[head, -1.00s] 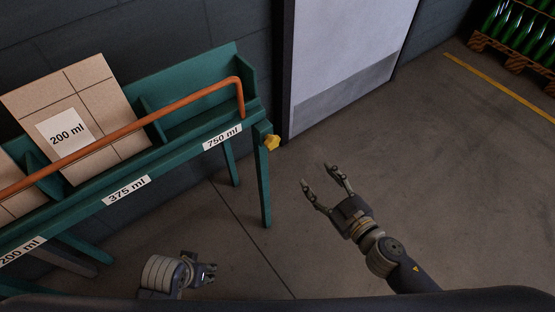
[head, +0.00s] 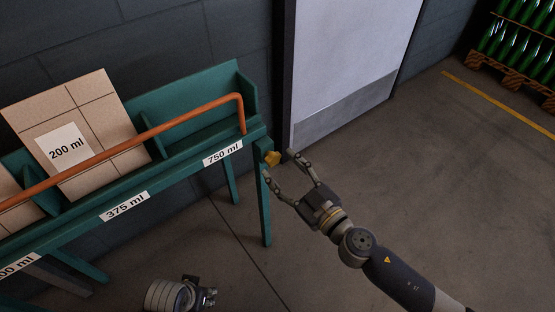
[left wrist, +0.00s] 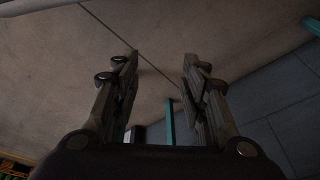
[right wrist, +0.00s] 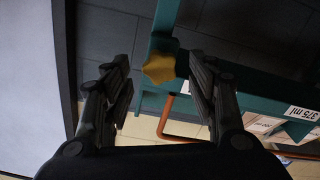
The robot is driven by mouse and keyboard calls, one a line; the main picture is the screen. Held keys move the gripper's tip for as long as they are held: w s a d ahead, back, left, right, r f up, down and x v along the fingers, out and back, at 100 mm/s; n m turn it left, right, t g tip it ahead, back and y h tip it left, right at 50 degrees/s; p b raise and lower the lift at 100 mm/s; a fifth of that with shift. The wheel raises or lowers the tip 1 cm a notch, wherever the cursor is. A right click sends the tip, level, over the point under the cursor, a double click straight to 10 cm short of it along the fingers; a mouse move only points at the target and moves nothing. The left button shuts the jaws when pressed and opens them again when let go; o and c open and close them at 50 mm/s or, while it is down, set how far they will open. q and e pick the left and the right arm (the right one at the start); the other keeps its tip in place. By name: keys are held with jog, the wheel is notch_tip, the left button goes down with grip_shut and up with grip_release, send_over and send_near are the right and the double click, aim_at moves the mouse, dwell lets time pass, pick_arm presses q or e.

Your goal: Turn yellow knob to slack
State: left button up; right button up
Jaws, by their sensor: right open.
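The yellow knob (head: 272,158) sits on the right end of the teal rack (head: 262,190), at the top of its corner leg. In the right wrist view the star-shaped knob (right wrist: 159,67) lies between the two fingertips, nearer the right finger. My right gripper (head: 277,163) is open, its fingers reaching up to the knob; I cannot tell whether either finger touches it. My left gripper (head: 208,298) is low at the bottom of the head view, away from the rack. In the left wrist view its fingers (left wrist: 160,62) are apart with nothing between them.
An orange rail (head: 150,135) runs along the rack front above labels for 375 ml and 750 ml. A tan box (head: 100,100) marked 200 ml leans in the rack. A pale door (head: 350,60) stands behind. Floor to the right is clear, with green bottles (head: 520,45) far off.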

aim_at(271, 157)
pick_arm(q)
jog(key=shift+s+f, duration=0.1)
jog(key=shift+f, duration=0.75)
pick_arm(e)
jog(key=shift+x, duration=1.35)
jog(key=c, duration=1.1)
jog(key=shift+o, duration=0.2)
